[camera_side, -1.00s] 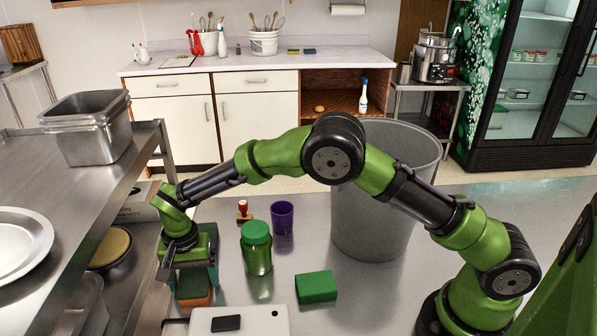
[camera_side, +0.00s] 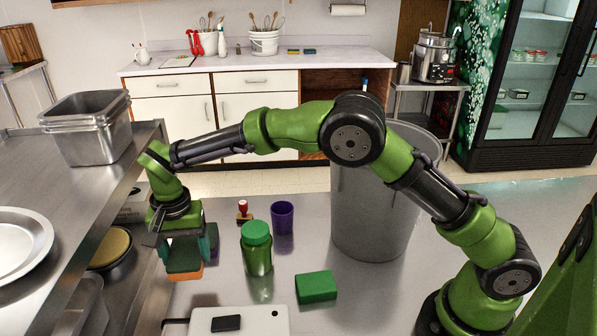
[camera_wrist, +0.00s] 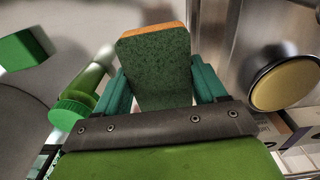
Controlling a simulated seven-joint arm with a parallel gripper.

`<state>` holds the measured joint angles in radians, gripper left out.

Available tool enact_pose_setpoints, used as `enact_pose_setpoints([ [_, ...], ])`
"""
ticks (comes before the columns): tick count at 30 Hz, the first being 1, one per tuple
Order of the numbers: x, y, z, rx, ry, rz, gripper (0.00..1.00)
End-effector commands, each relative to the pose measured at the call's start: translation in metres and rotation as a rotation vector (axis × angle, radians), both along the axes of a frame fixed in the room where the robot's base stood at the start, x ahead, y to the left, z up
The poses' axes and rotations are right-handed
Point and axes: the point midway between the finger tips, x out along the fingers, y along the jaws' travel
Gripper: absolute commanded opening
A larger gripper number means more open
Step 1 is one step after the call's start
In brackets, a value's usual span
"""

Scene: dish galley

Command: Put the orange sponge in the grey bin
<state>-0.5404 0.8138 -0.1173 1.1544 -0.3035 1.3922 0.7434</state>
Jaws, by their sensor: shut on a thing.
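The orange sponge (camera_side: 186,275) has a dark green scouring face and an orange body. My gripper (camera_side: 187,252) is shut on it at the left of the side view and holds it above the steel counter. In the wrist view the sponge (camera_wrist: 156,62) shows its green face and an orange edge between the two teal fingers of my gripper (camera_wrist: 158,85). The grey bin (camera_side: 372,215) stands upright right of centre in the side view, behind my arm. Its inside is mostly hidden by my arm. The sponge is well to the left of the bin.
A green-lidded jar (camera_side: 257,250), a purple cup (camera_side: 282,217), a red-topped stamp (camera_side: 243,210) and a green block (camera_side: 316,286) stand between my gripper and the bin. A steel shelf (camera_side: 120,205) with stacked pans (camera_side: 90,130) is close at left. A white device (camera_side: 250,322) lies in front.

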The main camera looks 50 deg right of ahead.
Motion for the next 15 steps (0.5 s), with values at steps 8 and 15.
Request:
enact_pose_setpoints([
  [8, 0.011, -0.037, 0.057, -0.003, -0.007, -0.01, 0.37],
  [15, 0.009, -0.136, 0.136, -0.002, -0.006, -0.11, 0.36],
])
